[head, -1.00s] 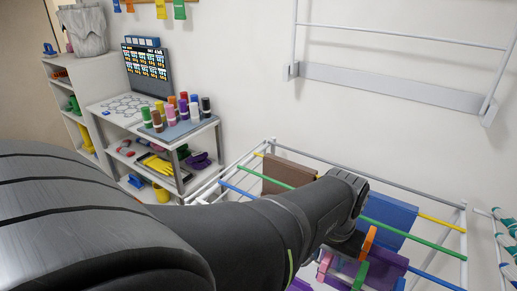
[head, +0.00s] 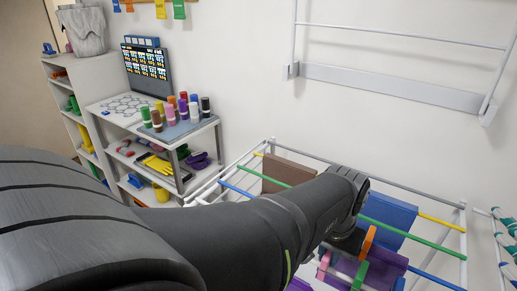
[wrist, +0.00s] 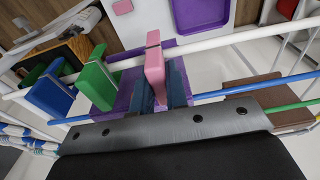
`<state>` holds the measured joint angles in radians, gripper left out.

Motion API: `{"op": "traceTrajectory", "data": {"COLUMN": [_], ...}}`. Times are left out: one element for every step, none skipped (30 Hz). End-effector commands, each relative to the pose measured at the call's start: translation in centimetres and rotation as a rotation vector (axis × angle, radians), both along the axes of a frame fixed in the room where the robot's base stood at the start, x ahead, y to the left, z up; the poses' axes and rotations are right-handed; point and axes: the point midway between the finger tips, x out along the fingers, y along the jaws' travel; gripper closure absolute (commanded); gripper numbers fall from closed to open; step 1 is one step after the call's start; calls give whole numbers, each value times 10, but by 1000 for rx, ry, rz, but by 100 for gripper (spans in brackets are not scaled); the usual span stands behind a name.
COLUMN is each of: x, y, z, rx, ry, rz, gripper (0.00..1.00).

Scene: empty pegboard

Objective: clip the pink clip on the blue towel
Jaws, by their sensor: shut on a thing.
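The pink clip (wrist: 154,62) stands upright between the fingers of my gripper (wrist: 160,88) in the wrist view, at the white rod. My gripper is shut on it. Part of a pink clip also shows in the head view (head: 323,264), below the dark end of my arm. The blue towel (head: 388,213) hangs over a rod of the drying rack in the head view, just right of and behind my wrist. My arm hides its left part. I cannot make out the blue towel for certain in the wrist view.
A green clip (wrist: 97,84) and a blue clip (wrist: 50,94) are close left of my gripper. An orange clip (head: 368,242) and a purple towel (head: 388,268) are close by. A brown towel (head: 288,170) hangs farther left. Coloured rods cross the rack.

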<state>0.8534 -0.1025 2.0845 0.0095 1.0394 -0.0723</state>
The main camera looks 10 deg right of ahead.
Motion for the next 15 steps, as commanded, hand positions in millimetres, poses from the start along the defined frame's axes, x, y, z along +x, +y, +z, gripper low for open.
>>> {"op": "traceTrajectory", "data": {"x": [0, 0, 0, 0, 0, 0, 0, 0, 0, 0, 0, 0, 0, 0, 0], "y": [0, -1, 0, 0, 0, 0, 0, 0, -1, -1, -1, 0, 0, 0, 0], "z": [2, 2, 3, 4, 4, 5, 6, 6, 7, 8, 8, 9, 10, 10, 11], "rx": [-1, -1, -1, -2, -2, -2, -2, -2, -2, -2, -2, -2, -2, -2, -1], "ry": [-1, -1, -1, -2, -2, -2, -2, -2, -2, -2, -2, -2, -2, -2, -1], "rz": [0, 0, 0, 0, 0, 0, 0, 0, 0, 0, 0, 0, 0, 0, 0], "gripper": [100, 100, 100, 100, 100, 100, 100, 100, 100, 100, 100, 100, 100, 100, 100]}}
